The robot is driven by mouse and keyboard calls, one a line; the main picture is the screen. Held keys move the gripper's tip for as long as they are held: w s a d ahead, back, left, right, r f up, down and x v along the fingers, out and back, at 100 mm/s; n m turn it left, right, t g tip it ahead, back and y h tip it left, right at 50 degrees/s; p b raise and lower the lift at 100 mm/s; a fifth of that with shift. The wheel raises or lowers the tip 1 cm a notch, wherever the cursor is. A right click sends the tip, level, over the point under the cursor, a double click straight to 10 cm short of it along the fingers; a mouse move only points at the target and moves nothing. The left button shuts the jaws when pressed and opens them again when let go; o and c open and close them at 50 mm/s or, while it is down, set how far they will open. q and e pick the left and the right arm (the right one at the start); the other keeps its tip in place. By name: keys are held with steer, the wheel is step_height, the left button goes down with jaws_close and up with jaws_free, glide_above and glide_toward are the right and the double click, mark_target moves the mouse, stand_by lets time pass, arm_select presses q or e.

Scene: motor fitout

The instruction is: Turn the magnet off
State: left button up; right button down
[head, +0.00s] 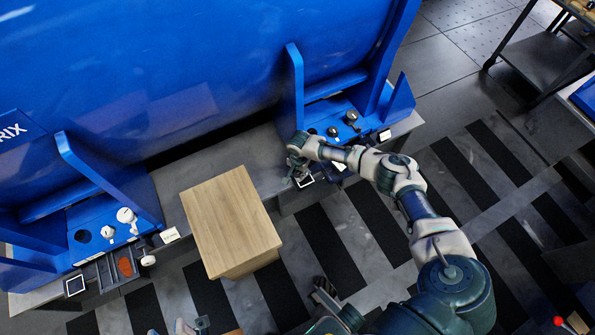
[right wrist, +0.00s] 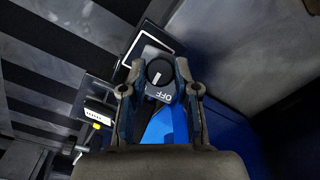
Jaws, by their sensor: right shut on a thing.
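The magnet switch is a round black knob (right wrist: 159,70) with a white mark, on a plate lettered OFF, in the right wrist view. The OFF lettering reads upside down, on the near side of the knob. My right gripper (right wrist: 161,80) has its two fingers on either side of the knob and is shut on it. In the head view my right gripper (head: 300,173) is at the front edge of the blue machine's right-hand fixture (head: 345,115), and the knob is hidden there. Part of what looks like my left gripper (head: 187,326) shows at the bottom edge; its fingers are unclear.
A wooden box (head: 228,215) stands left of my right gripper, in front of the machine. A left-hand fixture (head: 100,225) holds white and dark knobs, with a small grey tray (head: 112,268) below. The striped floor (head: 335,240) is open at right. A cart (head: 545,60) stands top right.

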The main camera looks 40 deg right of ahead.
mark_target(299, 173)
steer(key=shift+s+f, duration=0.35)
steer(key=c, duration=0.8)
jaws_free()
steer(key=shift+w, duration=0.1)
steer(key=shift+c, duration=0.2)
steer(key=shift+w+r, duration=0.1)
steer(key=shift+r, duration=0.45)
step_height(299, 173, up, 11)
steer(key=shift+d+f, duration=0.1)
